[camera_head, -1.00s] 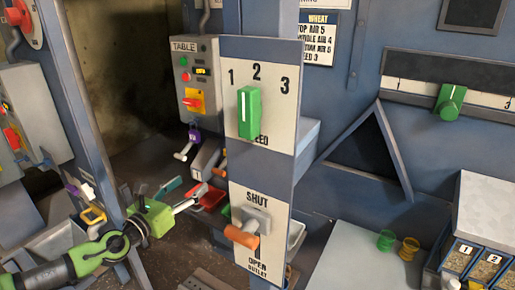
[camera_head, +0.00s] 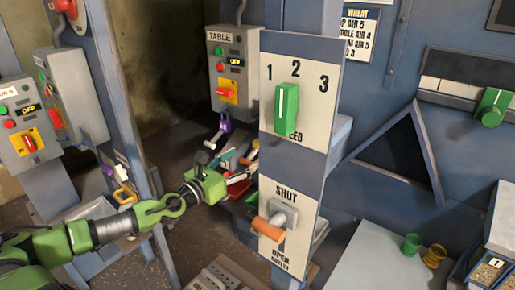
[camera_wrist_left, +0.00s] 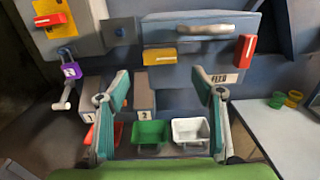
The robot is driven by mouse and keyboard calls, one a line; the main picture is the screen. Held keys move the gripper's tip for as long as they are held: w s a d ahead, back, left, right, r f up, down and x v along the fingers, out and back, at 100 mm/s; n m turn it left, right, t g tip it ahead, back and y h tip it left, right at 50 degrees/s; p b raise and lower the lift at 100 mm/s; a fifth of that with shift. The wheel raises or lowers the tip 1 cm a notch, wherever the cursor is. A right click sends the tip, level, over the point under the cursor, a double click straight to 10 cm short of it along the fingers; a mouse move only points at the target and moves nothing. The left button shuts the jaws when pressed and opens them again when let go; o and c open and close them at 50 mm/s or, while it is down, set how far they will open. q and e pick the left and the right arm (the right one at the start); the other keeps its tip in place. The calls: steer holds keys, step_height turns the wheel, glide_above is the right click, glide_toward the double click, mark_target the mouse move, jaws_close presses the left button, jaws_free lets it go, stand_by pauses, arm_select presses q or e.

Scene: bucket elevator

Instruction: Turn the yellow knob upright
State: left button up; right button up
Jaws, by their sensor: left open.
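The yellow knob (camera_wrist_left: 177,56) shows in the left wrist view as a small block lying sideways on a blue-grey panel, below a pale handle. I cannot pick it out with certainty in the head view. My left gripper (camera_wrist_left: 165,92) is open, its two teal fingers apart with nothing between them. The knob is ahead of the fingertips and apart from them, near the middle of the gap. In the head view, my left gripper (camera_head: 238,170) reaches toward the space behind the speed panel, which hides part of that area. My right gripper is not in view.
The speed panel (camera_head: 325,60), with a green knob (camera_head: 287,107) and orange lever (camera_head: 268,229), stands right of the gripper. A red upright knob (camera_wrist_left: 247,50) is right of the yellow one. Green (camera_wrist_left: 150,132) and white (camera_wrist_left: 190,131) bins are below.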

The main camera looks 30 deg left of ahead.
arm_select(q)
steer(key=w+p, duration=0.2)
steer(key=w, duration=0.6)
steer(key=shift+d, duration=0.35)
steer(key=shift+w+f, duration=0.1)
steer(key=c, duration=1.1)
